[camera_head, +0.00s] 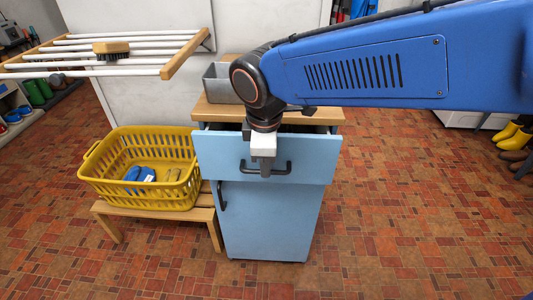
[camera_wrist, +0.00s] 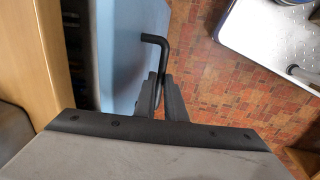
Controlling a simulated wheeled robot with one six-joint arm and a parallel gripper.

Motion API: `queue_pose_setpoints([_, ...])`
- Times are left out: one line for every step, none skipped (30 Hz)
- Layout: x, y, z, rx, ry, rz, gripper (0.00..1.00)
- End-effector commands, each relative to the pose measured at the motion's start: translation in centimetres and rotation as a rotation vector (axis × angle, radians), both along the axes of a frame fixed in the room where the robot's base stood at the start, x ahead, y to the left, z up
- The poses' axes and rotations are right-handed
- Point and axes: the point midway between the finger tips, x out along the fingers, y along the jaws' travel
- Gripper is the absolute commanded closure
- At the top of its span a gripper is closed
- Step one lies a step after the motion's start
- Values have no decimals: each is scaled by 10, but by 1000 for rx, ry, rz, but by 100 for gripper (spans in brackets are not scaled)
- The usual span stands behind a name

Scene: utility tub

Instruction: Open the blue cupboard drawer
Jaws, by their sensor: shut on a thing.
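The blue cupboard (camera_head: 262,222) stands in the middle of the head view under a wooden top. Its drawer front (camera_head: 218,158) stands forward of the top, with a dark gap behind it, so the drawer is partly open. The black bar handle (camera_head: 288,168) is on the drawer front. My gripper (camera_head: 265,170) points down at the handle and is shut on it. In the wrist view the fingers (camera_wrist: 164,80) close around the handle (camera_wrist: 156,40), beside the blue drawer front (camera_wrist: 122,55). The fingers hide part of the handle.
A yellow basket (camera_head: 150,195) with blue items sits on a low wooden bench (camera_head: 205,214) left of the cupboard. A grey metal bin (camera_head: 219,85) stands on the cupboard top. A drying rack (camera_head: 120,50) is at upper left.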

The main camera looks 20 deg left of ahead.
Motion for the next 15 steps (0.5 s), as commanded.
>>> queue_pose_setpoints([-14,-3,1,1,-1,6,100])
queue_pose_setpoints([-21,-5,1,2,-1,5,100])
queue_pose_setpoints([-32,-7,1,1,-1,7,100])
queue_pose_setpoints([-40,-9,1,2,0,5,100])
queue_pose_setpoints([-49,-11,1,3,-1,8,100])
queue_pose_setpoints([-59,-14,1,2,-1,6,100])
queue_pose_setpoints([-67,-15,1,2,-1,7,100])
queue_pose_setpoints([-74,-17,1,3,0,6,100])
queue_pose_setpoints([-85,-19,1,2,-1,7,100])
queue_pose_setpoints([-92,-21,1,2,0,5,100])
queue_pose_setpoints([-99,-23,1,2,0,6,100])
queue_pose_setpoints([-108,-25,1,2,0,5,100])
queue_pose_setpoints([-115,-27,1,2,0,6,100])
queue_pose_setpoints([-121,-29,1,2,0,5,100])
queue_pose_setpoints([-130,-31,1,2,-1,6,100])
